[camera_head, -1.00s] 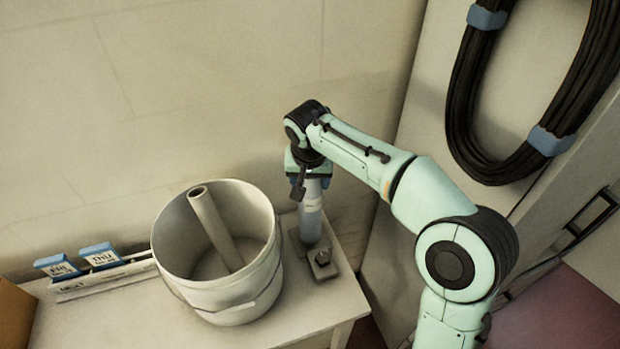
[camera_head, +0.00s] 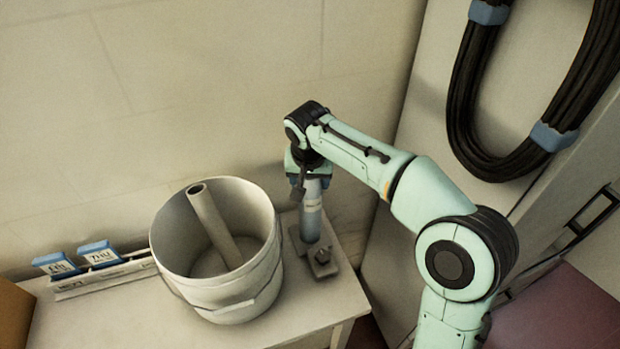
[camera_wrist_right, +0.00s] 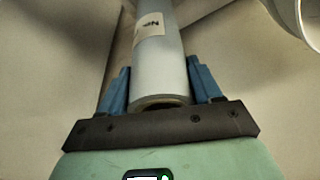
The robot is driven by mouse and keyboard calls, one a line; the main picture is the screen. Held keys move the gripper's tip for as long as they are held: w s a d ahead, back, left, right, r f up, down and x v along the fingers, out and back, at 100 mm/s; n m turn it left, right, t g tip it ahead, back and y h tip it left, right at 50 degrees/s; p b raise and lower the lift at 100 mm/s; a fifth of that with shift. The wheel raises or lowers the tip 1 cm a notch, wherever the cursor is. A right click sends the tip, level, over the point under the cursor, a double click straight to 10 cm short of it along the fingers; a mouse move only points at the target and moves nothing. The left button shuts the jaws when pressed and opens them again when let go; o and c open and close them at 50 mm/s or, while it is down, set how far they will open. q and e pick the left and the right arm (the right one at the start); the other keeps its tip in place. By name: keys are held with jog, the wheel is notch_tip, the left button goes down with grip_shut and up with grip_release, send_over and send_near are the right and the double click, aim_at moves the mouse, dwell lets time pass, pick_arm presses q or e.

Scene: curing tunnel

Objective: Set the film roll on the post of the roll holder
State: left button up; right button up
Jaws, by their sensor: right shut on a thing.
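The film roll (camera_head: 311,222) is a pale grey-blue cylinder with a whitish label, upright under my right gripper (camera_head: 309,182). In the right wrist view the roll (camera_wrist_right: 161,72) stands between the two blue fingers of my right gripper (camera_wrist_right: 160,78), which is shut on its upper end. The roll's lower end is at the grey roll holder (camera_head: 322,263), a base with a small raised block at its front. The post does not show; whether the roll is around it and resting on the base, I cannot tell. My left gripper is not in view.
A pale bucket (camera_head: 262,280) with a tube (camera_head: 214,225) leaning in it stands left of the holder on the white table (camera_head: 110,320). A rack with blue-topped tags (camera_head: 99,254) is further left. Black cable coils (camera_head: 465,110) hang at right.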

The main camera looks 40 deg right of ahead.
jog(key=shift+f, duration=0.1)
dwell(0.3)
jog(key=o, duration=1.3)
jog(key=shift+o, duration=0.2)
jog(key=p+v, duration=0.2)
jog(key=v, duration=1.1)
jog(key=shift+r, duration=0.25)
jog(key=shift+s, duration=0.1)
